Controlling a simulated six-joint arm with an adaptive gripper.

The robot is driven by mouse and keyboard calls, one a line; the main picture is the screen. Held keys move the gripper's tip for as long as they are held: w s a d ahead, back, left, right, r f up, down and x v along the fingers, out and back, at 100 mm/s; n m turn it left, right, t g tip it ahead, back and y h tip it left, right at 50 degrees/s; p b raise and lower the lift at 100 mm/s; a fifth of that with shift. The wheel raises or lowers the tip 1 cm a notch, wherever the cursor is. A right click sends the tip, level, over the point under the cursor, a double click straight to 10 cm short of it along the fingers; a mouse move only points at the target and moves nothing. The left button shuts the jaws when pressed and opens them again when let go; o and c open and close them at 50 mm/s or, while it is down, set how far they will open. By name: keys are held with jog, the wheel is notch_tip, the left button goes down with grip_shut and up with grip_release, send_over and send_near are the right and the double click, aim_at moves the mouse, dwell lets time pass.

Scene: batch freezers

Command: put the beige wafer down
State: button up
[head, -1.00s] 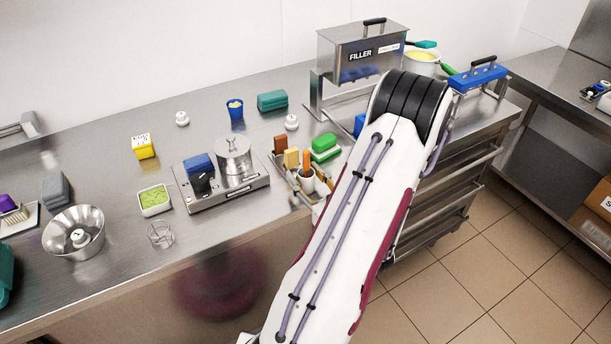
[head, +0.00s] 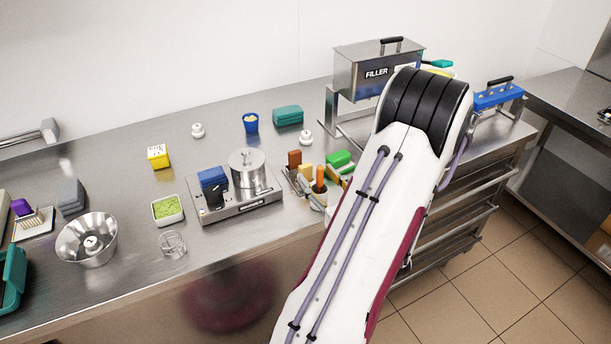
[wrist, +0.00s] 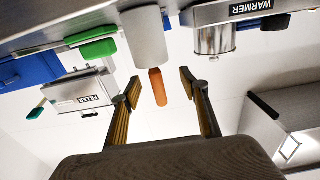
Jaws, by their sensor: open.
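My gripper (wrist: 160,82) shows in the wrist view with its two tan-faced fingers apart and nothing held between them. An orange stick (wrist: 158,87) stands in a white cup (wrist: 146,38) beyond the gap between the fingers. In the head view my arm hides the gripper. A small pale yellow-beige block (head: 305,172) stands beside a brown block (head: 294,159), left of the orange stick; I cannot tell whether it is the beige wafer. I make out no beige wafer in the wrist view.
A steel warmer with a lidded pot (head: 247,169) stands left of the cup. The filler (head: 378,70) stands behind. Clear counter lies between the yellow box (head: 158,156) and the warmer.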

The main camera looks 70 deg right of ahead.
aim_at(319, 168)
notch_tip(319, 168, up, 6)
jog(key=shift+f, duration=0.2)
jog(key=shift+w+r, duration=0.15)
jog(key=shift+r, duration=0.15)
jog(key=y, duration=0.1)
jog(key=g+y, duration=0.1)
jog(key=w+g+y, duration=0.1)
jog(key=shift+d+f, duration=0.2)
jog(key=shift+f, duration=0.05)
jog(key=shift+s+d+r+g, duration=0.15)
jog(key=shift+s+g, duration=0.1)
jog(key=shift+g, duration=0.35)
jog(key=shift+f, duration=2.55)
jog(key=shift+x, duration=1.25)
